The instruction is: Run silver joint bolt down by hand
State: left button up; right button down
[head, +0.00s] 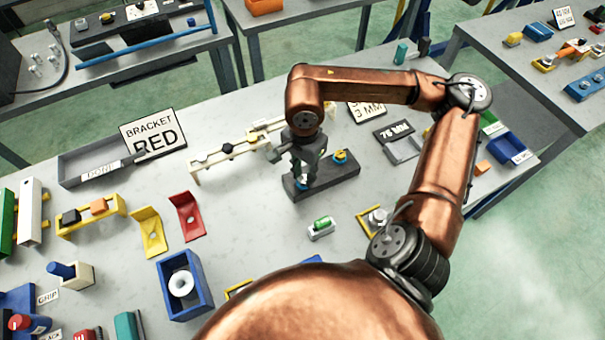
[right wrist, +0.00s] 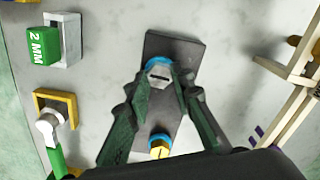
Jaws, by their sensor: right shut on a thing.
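The silver joint bolt (right wrist: 159,73) sits over a blue ring (right wrist: 158,62) at one end of a dark grey block (right wrist: 178,45). In the head view that block (head: 325,184) lies flat on the table. My right gripper (right wrist: 161,76) points down there, its two fingers shut on the bolt's head. In the head view the right gripper (head: 302,178) hides most of the bolt, with a bit of blue at its tips. How deep the bolt sits cannot be told. A brass bolt (right wrist: 160,147) with a blue ring stands at the block's other end. My left gripper is not in view.
A cream chassis frame (head: 225,155) lies behind the block. A green 2 MM piece (right wrist: 43,46) in a grey holder and a yellow square frame (head: 366,226) are nearby. A DONE tray (head: 72,172), red bracket (head: 186,215) and blue box (head: 204,294) stand left.

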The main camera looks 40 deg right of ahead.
jog(key=m, duration=0.3)
jog(key=shift+w+r+m+b, duration=0.1)
jog(key=shift+m+b, duration=0.2)
jog(key=shift+m, duration=0.1)
jog(key=m, duration=0.3)
jog(key=shift+m, duration=0.3)
jog(key=m, duration=0.3)
jog(key=shift+m+b, duration=0.3)
jog(key=m, duration=0.4)
jog(key=shift+m, duration=0.3)
jog(key=m, duration=0.3)
jog(key=shift+m, duration=0.3)
jog(key=m, duration=0.3)
jog(key=shift+m, duration=0.3)
jog(key=m, duration=0.6)
jog(key=shift+m, duration=0.3)
